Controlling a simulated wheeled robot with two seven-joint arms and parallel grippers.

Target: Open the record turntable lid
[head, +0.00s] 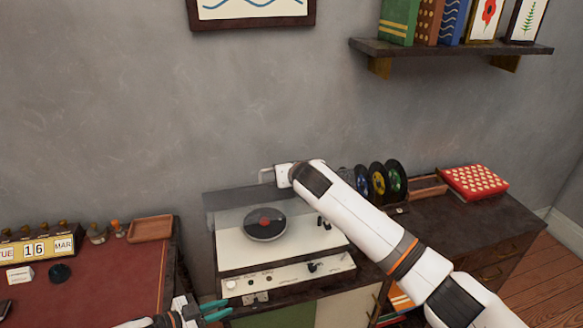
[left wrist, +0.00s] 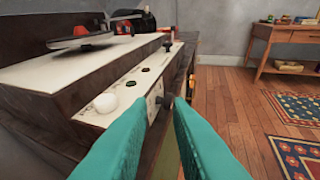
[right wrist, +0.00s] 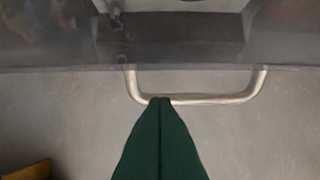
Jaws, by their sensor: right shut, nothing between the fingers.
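The record turntable (head: 285,272) is a cream deck with a black record (head: 265,224) on it. Its smoky see-through lid (head: 225,207) looks tilted up, with a metal handle (head: 264,176) at its upper edge. The handle also shows in the right wrist view (right wrist: 215,99). My right gripper (right wrist: 160,101) is shut and empty, its fingertips at the handle's bar; whether they touch it is unclear. My right arm hides those fingers in the head view. My left gripper (head: 222,310) is open and empty, at the turntable's front left corner, also in the left wrist view (left wrist: 166,104).
A desk with a red top (head: 110,275) holds a calendar (head: 35,248) and a tray (head: 150,228) on the left. Records (head: 378,183) stand right of the turntable, near a red patterned box (head: 474,181). A shelf (head: 450,48) is above.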

